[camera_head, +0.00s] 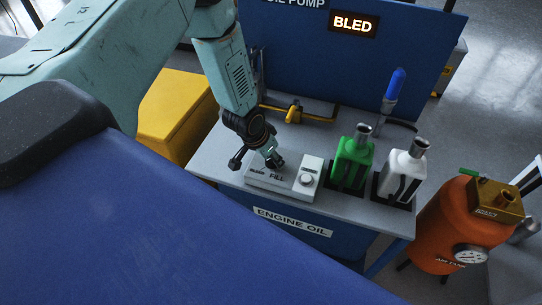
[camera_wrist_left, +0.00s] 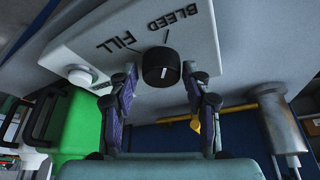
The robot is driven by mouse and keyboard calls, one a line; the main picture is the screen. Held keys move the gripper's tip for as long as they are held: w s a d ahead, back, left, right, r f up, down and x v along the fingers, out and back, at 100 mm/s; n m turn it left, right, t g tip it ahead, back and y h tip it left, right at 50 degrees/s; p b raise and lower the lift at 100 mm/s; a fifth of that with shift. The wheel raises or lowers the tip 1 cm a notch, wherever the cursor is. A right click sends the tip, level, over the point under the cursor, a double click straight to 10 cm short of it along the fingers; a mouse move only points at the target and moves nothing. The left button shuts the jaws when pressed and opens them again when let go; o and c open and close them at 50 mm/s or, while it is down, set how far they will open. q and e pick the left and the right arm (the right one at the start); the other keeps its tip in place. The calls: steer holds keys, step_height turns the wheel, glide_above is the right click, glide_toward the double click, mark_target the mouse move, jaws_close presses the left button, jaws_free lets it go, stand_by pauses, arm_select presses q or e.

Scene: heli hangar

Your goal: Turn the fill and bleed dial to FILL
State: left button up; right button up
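The dial panel (camera_head: 268,182) is a pale plate on the engine oil cart with BLEED and FILL printed on it. In the left wrist view the black round dial (camera_wrist_left: 161,66) shows a white mark on its side facing the camera, and the lettering appears upside down. My left gripper (camera_head: 272,161) is low over the panel and hides the dial in the head view. In the wrist view its fingers (camera_wrist_left: 161,88) are spread, one on each side of the dial, with visible gaps. A lit sign (camera_head: 353,24) reads BLED. My right gripper is not in view.
A yellow-handled valve (camera_head: 293,111) is behind. An orange air tank (camera_head: 458,225) stands at right.

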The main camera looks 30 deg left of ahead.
arm_select(q)
steer(key=shift+a, duration=0.1)
steer(key=shift+c, duration=1.4)
steer(key=c, duration=0.5)
steer(key=shift+r+n+p, duration=0.1)
steer(key=shift+n+p, duration=0.4)
steer(key=shift+p, duration=0.4)
steer(key=n+p, duration=0.1)
steer(key=p, duration=0.1)
steer(key=n+y+p, duration=0.1)
steer(key=n, duration=0.1)
steer(key=shift+d+y+p, duration=0.2)
steer(key=shift+y+p, duration=0.1)
steer(key=shift+p, duration=0.05)
steer(key=n+p, duration=0.1)
steer(key=n, duration=0.1)
steer(key=shift+w+d+n+y+p, duration=0.1)
steer(key=shift+n+y+p, duration=0.2)
steer(key=shift+y+p, duration=0.1)
steer(key=shift+n+y, duration=0.3)
steer(key=shift+n, duration=0.5)
steer(key=shift+n+g+y, duration=0.3)
steer(key=shift+n, duration=0.4)
steer(key=shift+w+n+g+y+b, duration=0.15)
steer(key=shift+n+g+y+b, duration=0.4)
steer(key=shift+n, duration=1.85)
